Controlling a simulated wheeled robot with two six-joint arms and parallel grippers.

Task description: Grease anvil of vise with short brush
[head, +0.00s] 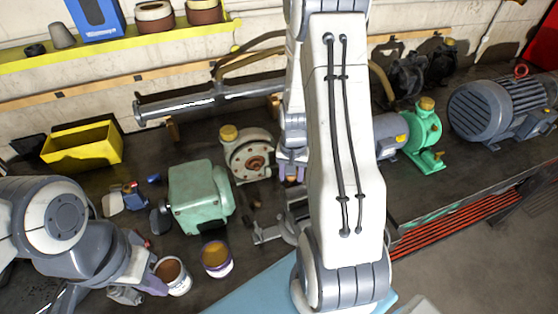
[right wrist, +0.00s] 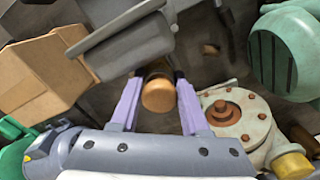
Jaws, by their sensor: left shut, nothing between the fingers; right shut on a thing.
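The grey vise (head: 291,212) stands on the bench in the head view, partly hidden behind my right arm. Its grey metal body (right wrist: 125,42) also shows at the top of the right wrist view. My right gripper (head: 291,173) is above the vise. In the right wrist view its lilac fingers (right wrist: 160,95) are shut on a brown round-ended wooden handle (right wrist: 158,97), apparently the brush. The bristles are hidden, and I cannot tell whether they touch the anvil. My left gripper (head: 145,286) is shut and empty, low at the left beside a brown-filled pot.
The brown-filled pot (head: 172,276) and an amber-filled pot (head: 216,259) stand near the bench's front. A green machine (head: 197,195), a cream pump (head: 249,156) and a yellow bin (head: 82,147) stand behind. A green pump (head: 424,135) and grey motor (head: 497,108) are at right.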

